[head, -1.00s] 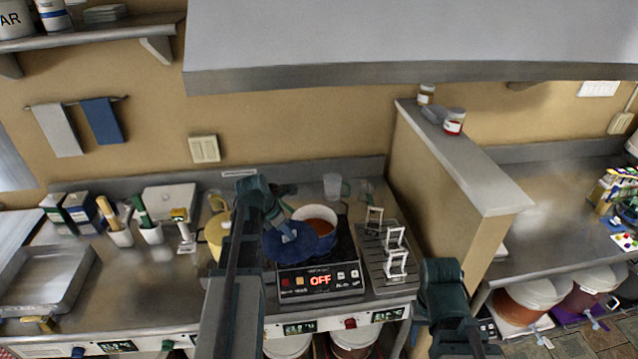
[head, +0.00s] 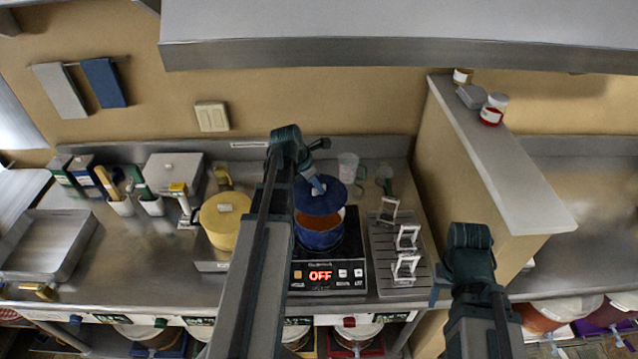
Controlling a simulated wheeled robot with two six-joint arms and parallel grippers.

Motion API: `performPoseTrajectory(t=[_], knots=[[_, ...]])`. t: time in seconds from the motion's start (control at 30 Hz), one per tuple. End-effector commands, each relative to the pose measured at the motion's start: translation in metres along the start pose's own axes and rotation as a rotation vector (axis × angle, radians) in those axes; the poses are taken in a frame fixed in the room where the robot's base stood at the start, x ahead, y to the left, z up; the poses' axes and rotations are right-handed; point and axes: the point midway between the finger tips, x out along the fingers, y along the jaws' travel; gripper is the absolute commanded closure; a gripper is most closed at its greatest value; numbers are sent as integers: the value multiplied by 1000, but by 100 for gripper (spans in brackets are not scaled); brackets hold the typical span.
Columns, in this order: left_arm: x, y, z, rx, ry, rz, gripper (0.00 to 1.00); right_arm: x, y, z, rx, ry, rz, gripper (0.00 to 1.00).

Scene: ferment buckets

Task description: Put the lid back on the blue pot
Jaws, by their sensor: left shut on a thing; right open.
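The blue pot (head: 318,238) stands on the black hot plate, with orange-brown contents showing in its opening. My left gripper (head: 318,186) is shut on the knob of the round blue lid (head: 322,203). The lid appears over the back part of the pot, hiding the far rim, while the front of the opening stays uncovered. I cannot tell how far above the rim it is. My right gripper (head: 438,288) is open and apart from the pot, near the counter's front edge at the right; its fingers are hard to make out.
The hot plate (head: 325,280) reads OFF. A yellow pot (head: 222,222) stands to its left, and a grooved rack (head: 388,262) with small white frames to its right. A clear jug (head: 347,168) stands behind. A partition wall (head: 460,165) bounds the counter at right.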

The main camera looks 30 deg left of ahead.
Motion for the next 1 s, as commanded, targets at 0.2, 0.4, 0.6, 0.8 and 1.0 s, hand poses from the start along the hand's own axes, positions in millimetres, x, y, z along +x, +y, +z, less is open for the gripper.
performPoseTrajectory(t=[0.2,0.4,0.6,0.8,1.0], knots=[[12,0,-5,0,0,0,100,13,-1,-1,-1,1,0,49],[28,0,-12,0,0,0,100,30,-3,-2,0,1,0,49],[46,0,-19,0,0,0,100,50,-4,-4,1,2,0,49],[57,0,-24,0,0,0,100,61,-6,-5,3,3,0,49],[58,0,-24,0,0,0,100,62,-6,-5,3,3,0,49]])
